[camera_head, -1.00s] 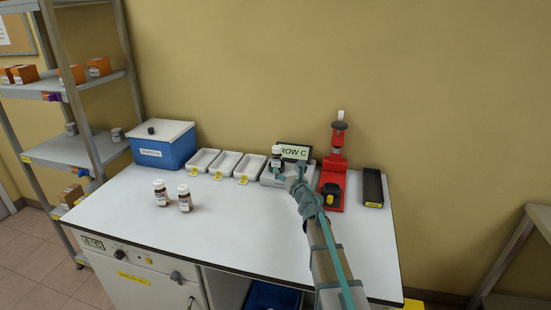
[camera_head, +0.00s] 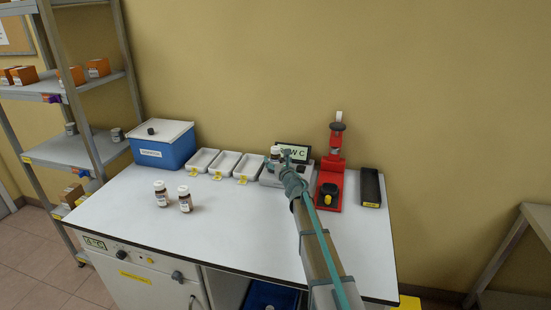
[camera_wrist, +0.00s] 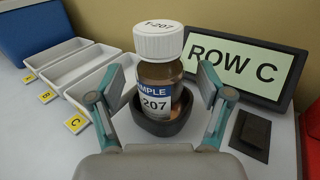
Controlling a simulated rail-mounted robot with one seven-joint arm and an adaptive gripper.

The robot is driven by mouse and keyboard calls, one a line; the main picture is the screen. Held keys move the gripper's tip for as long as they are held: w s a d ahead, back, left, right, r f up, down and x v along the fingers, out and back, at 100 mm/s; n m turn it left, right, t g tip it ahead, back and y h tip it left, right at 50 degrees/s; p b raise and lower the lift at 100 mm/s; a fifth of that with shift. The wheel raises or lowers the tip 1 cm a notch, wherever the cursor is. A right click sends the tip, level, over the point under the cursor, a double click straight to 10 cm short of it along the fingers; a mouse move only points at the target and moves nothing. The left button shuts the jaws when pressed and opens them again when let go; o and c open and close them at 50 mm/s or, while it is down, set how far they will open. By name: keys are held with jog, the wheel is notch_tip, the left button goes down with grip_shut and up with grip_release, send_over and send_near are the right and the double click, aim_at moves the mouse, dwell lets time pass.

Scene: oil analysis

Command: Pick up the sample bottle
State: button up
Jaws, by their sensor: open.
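The sample bottle (camera_wrist: 158,75) is brown with a white cap and a label reading "SAMPLE" and "207". It stands upright in a dark round holder (camera_wrist: 150,122) on a grey device. In the head view the bottle (camera_head: 275,152) is partly hidden by my arm. My gripper (camera_wrist: 163,95) is open, with one finger on each side of the bottle. A gap shows at the left finger; whether the right finger touches the bottle I cannot tell.
A display reading "ROW C" (camera_wrist: 243,65) stands behind right of the bottle. Three white trays (camera_head: 225,163) and a blue box (camera_head: 163,147) lie left. A red device (camera_head: 329,178) is close on the right. Two other brown bottles (camera_head: 185,200) stand on the open table at left.

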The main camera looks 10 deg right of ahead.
jog(key=shift+w+a, duration=0.1)
jog(key=shift+w, duration=0.6)
jog(key=shift+s, duration=0.1)
jog(key=c, duration=1.3)
jog(key=shift+c, duration=0.7)
jog(key=shift+r, duration=0.1)
